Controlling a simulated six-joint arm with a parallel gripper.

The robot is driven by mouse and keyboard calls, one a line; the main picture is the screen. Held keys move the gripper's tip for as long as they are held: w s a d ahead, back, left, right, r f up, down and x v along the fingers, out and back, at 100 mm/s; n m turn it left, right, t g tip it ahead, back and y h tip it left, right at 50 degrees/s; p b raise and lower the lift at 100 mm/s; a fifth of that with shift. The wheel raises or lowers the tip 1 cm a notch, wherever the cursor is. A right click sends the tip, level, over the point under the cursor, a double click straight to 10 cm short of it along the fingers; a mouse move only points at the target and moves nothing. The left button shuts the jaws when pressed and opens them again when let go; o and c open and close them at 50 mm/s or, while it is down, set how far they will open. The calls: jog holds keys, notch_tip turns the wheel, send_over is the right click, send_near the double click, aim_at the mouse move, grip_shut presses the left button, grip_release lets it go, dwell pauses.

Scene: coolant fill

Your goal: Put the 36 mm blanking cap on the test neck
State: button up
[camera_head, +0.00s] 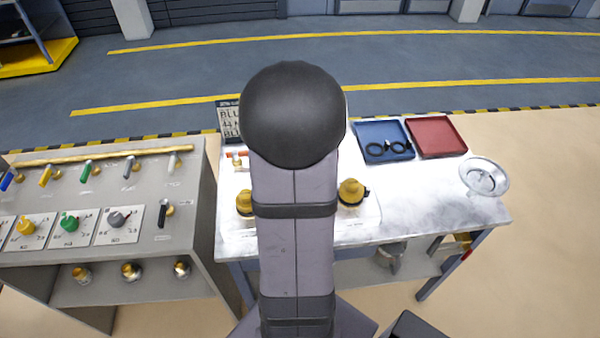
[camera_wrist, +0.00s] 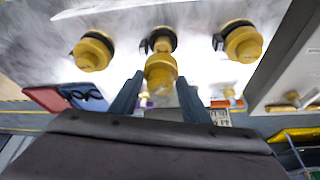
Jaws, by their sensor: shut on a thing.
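In the wrist view my gripper (camera_wrist: 158,90) is shut on a brass-yellow cap (camera_wrist: 160,73), held between the two dark fingertips. Directly beyond it is a neck with a black collar (camera_wrist: 162,36) and a small side lug; the cap overlaps it in the picture. I cannot tell whether the cap touches that neck, and no size marking on it is readable. Two other brass caps with black collars stand to either side, the left one (camera_wrist: 92,51) and the right one (camera_wrist: 242,43). In the head view my arm hides the gripper, the held cap and the middle neck.
The head view shows a blue tray (camera_head: 367,131) with black rings (camera_head: 388,148), an empty red tray (camera_head: 436,137) and a clear round dish (camera_head: 484,177) on the white table (camera_head: 430,215). A sign (camera_head: 230,121) stands behind. A grey valve bench (camera_head: 190,225) is at left.

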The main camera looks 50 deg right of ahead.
jog(key=shift+f+b, duration=1.4)
jog(key=shift+f, duration=0.4)
jog(key=shift+f+b, duration=1)
jog(key=shift+f, duration=0.1)
dwell(1.1)
jog(key=shift+r+p, duration=0.6)
jog(key=shift+r, duration=0.15)
jog(key=shift+f+b, duration=0.75)
jog(key=shift+f, duration=0.2)
dwell(1.7)
jog(key=o, duration=1.1)
jog(key=shift+a+r, duration=0.1)
jog(key=shift+s, duration=0.1)
